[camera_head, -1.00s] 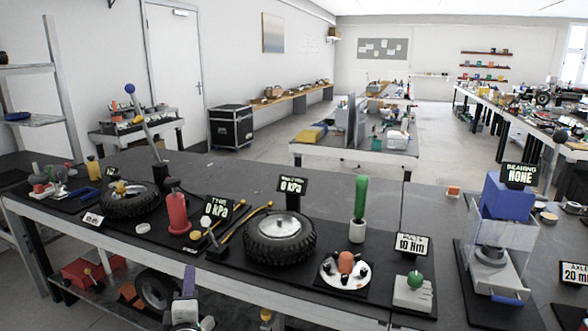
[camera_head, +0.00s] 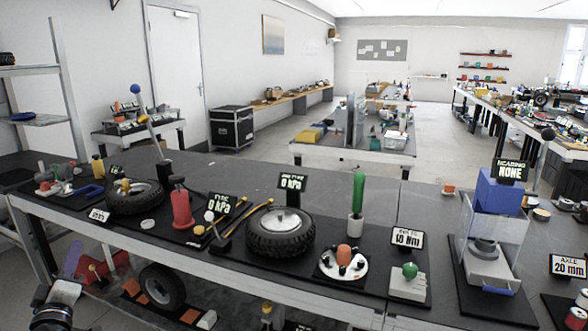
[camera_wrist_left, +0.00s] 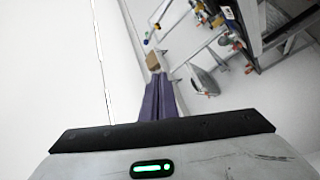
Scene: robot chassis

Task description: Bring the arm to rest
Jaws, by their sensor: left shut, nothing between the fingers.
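My left arm and gripper (camera_head: 73,256) show at the lower left of the head view, in front of the table and below its top edge. The purple fingers point up. In the left wrist view the two purple fingers (camera_wrist_left: 159,98) lie together, shut, with nothing between them. They touch nothing that I can see. My right gripper is in neither view.
The dark workbench (camera_head: 330,174) carries a tyre (camera_head: 280,233), a red jack (camera_head: 181,208), a green-handled tool (camera_head: 357,195) and a clear-sided press (camera_head: 489,235). Its lower shelf holds another tyre (camera_head: 162,288) and a red item (camera_head: 116,262). Floor shows left of the bench.

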